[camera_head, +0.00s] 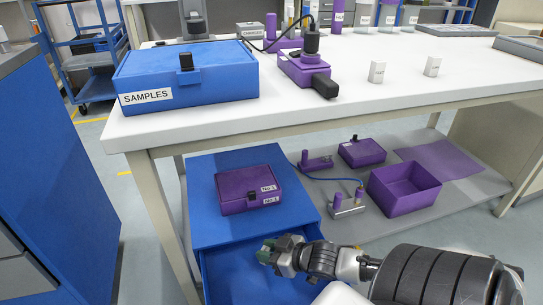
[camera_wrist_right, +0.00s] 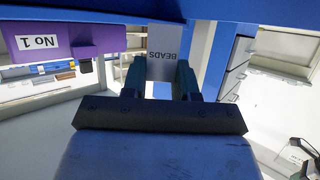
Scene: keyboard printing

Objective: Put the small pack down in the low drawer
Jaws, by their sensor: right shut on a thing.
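The pack cannot be made out there. The drawer is blue and pulled out from the blue cabinet (camera_head: 210,180) under the table; the part of its inside that shows looks bare. My left gripper is not in view.
A purple case (camera_head: 235,184) sits on the cabinet top and shows in the wrist view (camera_wrist_right: 60,42). The white table (camera_head: 220,118) overhangs the cabinet and carries a blue SAMPLES box (camera_head: 185,80). A purple open bin (camera_head: 404,188) stands on the lower shelf to the right.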

